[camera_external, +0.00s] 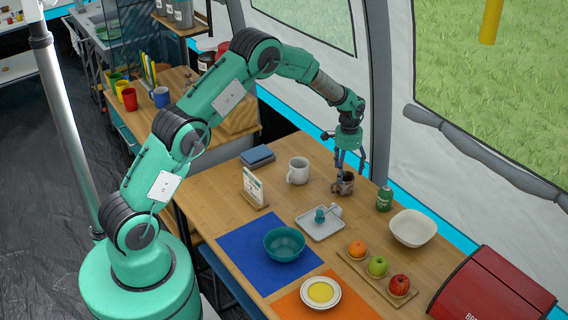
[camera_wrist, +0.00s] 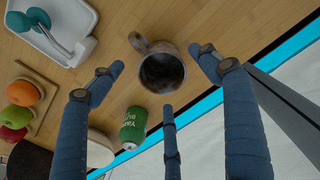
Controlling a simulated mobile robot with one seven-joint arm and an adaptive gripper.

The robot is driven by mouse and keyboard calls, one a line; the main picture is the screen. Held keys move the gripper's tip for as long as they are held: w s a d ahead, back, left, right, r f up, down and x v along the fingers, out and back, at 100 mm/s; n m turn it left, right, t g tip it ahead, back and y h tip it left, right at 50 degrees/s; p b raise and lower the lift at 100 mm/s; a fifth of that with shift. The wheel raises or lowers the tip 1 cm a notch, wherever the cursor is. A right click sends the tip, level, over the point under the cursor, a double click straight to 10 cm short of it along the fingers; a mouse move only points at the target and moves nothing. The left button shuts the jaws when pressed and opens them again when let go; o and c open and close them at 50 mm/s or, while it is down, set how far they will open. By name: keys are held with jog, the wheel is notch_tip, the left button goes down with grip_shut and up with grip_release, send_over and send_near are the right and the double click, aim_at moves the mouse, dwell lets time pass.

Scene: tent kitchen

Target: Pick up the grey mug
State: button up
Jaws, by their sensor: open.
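The grey mug (camera_external: 345,183) stands upright on the wooden table, near its far edge by the tent wall. In the wrist view the grey mug (camera_wrist: 161,68) shows its dark inside, with the handle toward the upper left. My gripper (camera_external: 350,165) is above the mug, pointing down, with its fingers spread. In the wrist view my gripper (camera_wrist: 160,85) has open fingers on both sides of the mug and a third finger below it. I cannot tell whether any finger touches the mug.
A white mug (camera_external: 298,170) stands left of the grey mug. A green can (camera_external: 384,199) and white bowl (camera_external: 413,228) are to the right. A tray (camera_external: 318,231) with a teal-headed item lies in front. Fruit sits on a board (camera_external: 378,274). The tent wall is close behind.

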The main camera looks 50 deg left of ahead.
aim_at(346, 179)
jog(key=shift+w+f+b, duration=0.2)
jog(key=shift+f+b, duration=0.7)
jog(key=shift+f, duration=1.7)
jog(key=c, duration=1.3)
